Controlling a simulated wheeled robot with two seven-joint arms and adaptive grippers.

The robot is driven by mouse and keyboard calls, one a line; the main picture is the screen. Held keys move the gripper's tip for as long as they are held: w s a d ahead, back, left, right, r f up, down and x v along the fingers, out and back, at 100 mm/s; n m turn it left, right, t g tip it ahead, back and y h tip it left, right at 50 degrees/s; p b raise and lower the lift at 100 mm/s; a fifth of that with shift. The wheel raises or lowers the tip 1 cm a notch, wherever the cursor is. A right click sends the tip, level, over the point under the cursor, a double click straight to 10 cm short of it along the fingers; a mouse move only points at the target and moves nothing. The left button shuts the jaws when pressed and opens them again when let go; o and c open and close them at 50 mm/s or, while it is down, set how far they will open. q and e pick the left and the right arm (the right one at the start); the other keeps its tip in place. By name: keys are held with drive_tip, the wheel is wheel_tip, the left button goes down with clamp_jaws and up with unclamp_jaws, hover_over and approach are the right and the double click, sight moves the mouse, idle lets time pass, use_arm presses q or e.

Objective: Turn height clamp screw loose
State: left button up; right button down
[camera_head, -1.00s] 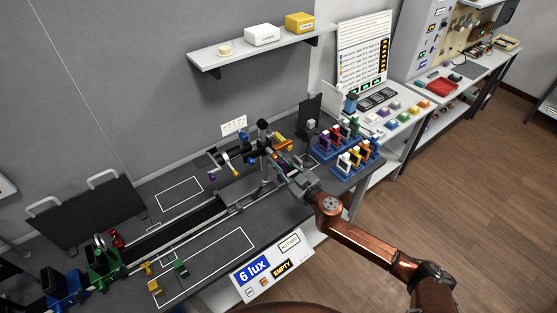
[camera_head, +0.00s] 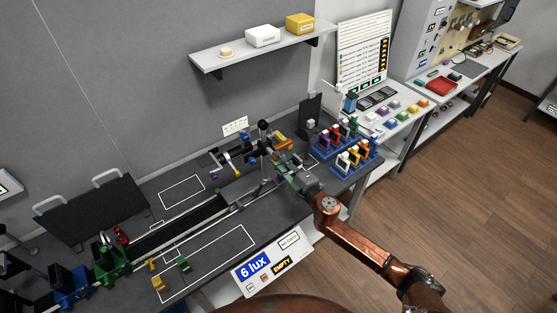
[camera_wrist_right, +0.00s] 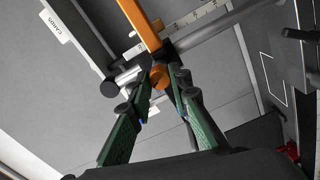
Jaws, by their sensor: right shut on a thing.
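My right gripper (camera_head: 284,172) reaches the upright stand on the bench rail (camera_head: 225,217) from the front right. In the right wrist view the green-padded fingers (camera_wrist_right: 161,88) are closed around a small orange knob (camera_wrist_right: 158,75), which looks like the height clamp screw. Its far side is hidden by the fingertips. An orange bar (camera_wrist_right: 138,24) rises just beyond it. In the head view the arm and the stand's parts hide the knob. My left gripper is in neither view.
Blue racks of coloured holders (camera_head: 338,140) stand close to the right of my gripper. A black upright panel (camera_head: 311,117) is behind. A display reading 6 lux (camera_head: 254,267) is at the bench front. Green (camera_head: 108,262) and blue (camera_head: 70,287) carriages sit at the rail's left.

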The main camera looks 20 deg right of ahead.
drive_tip(key=n, duration=0.6)
drive_tip(key=shift+p, duration=0.3)
drive_tip(key=shift+f, duration=0.1)
idle(0.3)
drive_tip(key=c, duration=1.8)
unclamp_jaws()
drive_tip(key=shift+o, duration=0.2)
drive_tip(key=v, duration=1.2)
